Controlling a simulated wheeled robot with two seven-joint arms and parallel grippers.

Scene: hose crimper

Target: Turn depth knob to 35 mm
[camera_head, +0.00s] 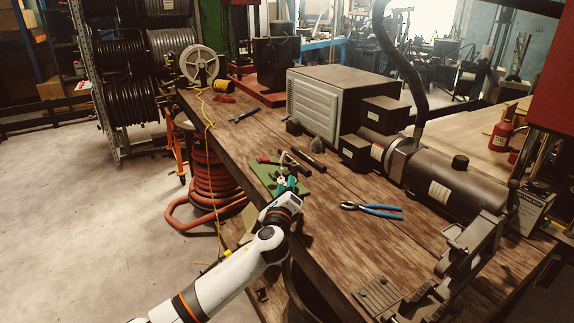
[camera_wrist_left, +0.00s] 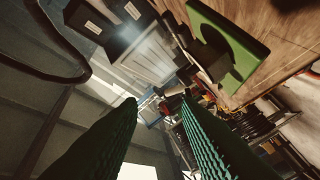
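I cannot make out a depth knob or a 35 mm scale in either view. A dark cylindrical machine (camera_head: 445,188) with a pale label lies on the right of the bench, with a small black round cap (camera_head: 460,161) on top. My left gripper (camera_head: 286,184) is over the near left part of the bench, beside a green plate (camera_head: 262,172) and well away from the machine. In the left wrist view its two green ribbed fingers (camera_wrist_left: 158,100) stand apart with nothing held between them. My right gripper is in neither view.
A grey ribbed box (camera_head: 340,105) stands at the bench's back. Blue-handled pliers (camera_head: 372,210) lie in the middle, a wrench (camera_head: 243,116) farther back. A metal vise-like fixture (camera_head: 460,255) stands near right. A red panel (camera_head: 555,85) rises at the right edge. Bare wood surrounds the pliers.

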